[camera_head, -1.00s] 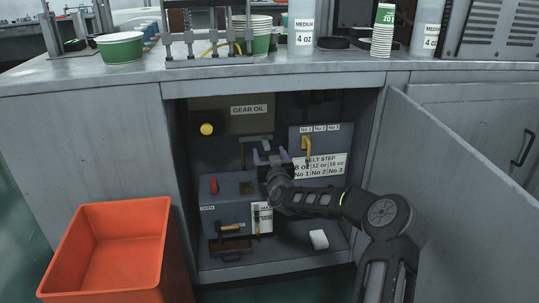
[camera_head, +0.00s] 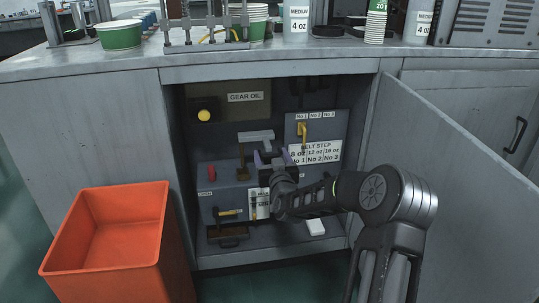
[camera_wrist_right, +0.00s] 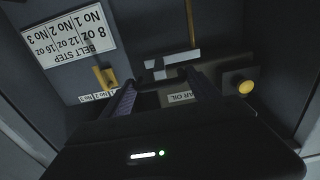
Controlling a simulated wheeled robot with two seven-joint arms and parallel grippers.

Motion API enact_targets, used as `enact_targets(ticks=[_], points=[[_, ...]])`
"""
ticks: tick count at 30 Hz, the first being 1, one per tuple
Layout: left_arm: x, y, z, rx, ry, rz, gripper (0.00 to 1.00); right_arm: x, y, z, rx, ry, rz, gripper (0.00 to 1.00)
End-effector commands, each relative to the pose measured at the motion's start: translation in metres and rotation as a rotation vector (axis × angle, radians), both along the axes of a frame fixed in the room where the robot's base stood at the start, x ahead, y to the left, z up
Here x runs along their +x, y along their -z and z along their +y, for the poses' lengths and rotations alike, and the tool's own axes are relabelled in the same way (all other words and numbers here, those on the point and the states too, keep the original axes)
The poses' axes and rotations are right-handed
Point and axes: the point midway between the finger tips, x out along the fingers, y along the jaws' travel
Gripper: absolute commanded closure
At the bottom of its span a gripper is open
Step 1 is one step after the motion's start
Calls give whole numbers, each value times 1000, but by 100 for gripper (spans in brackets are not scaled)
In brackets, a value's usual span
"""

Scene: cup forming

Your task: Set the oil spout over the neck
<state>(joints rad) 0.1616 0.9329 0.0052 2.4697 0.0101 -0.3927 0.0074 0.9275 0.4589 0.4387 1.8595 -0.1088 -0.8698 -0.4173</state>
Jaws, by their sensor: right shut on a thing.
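The oil spout appears to be the light grey piece (camera_head: 255,136) with a brownish-yellow stem hanging at its left end. My right gripper (camera_head: 270,156) holds it above the grey box (camera_head: 206,190) in the cabinet. The stem's lower end overlaps the brown square opening in the box top, which I take for the neck. The stem hides that opening, and I cannot tell whether they touch. In the right wrist view the spout (camera_wrist_right: 172,69) lies at the fingertips of my right gripper (camera_wrist_right: 158,82), its yellow stem pointing up the picture. My left gripper is not in view.
The cabinet door (camera_head: 455,165) stands open at the right. An orange bin (camera_head: 105,235) stands at the left front. Behind are a yellow knob (camera_head: 204,115) and a yellow lever (camera_head: 302,131). A small white block (camera_head: 316,227) lies on the cabinet floor.

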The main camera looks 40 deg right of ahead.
Motion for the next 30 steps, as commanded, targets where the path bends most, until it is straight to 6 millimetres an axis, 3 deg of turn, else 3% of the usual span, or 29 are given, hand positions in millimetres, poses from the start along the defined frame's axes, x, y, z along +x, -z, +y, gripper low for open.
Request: enact_targets(ticks=[7,8,9,11,22,30], points=[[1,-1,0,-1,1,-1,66,-3,3,-1,3,4,6,100],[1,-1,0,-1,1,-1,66,-3,3,-1,3,4,6,29],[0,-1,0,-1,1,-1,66,-3,4,-1,3,4,6,26],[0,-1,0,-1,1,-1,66,-3,3,-1,3,3,6,22],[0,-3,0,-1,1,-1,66,-7,1,3,1,1,4,22],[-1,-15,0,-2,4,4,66,-43,0,22,2,1,7,22]])
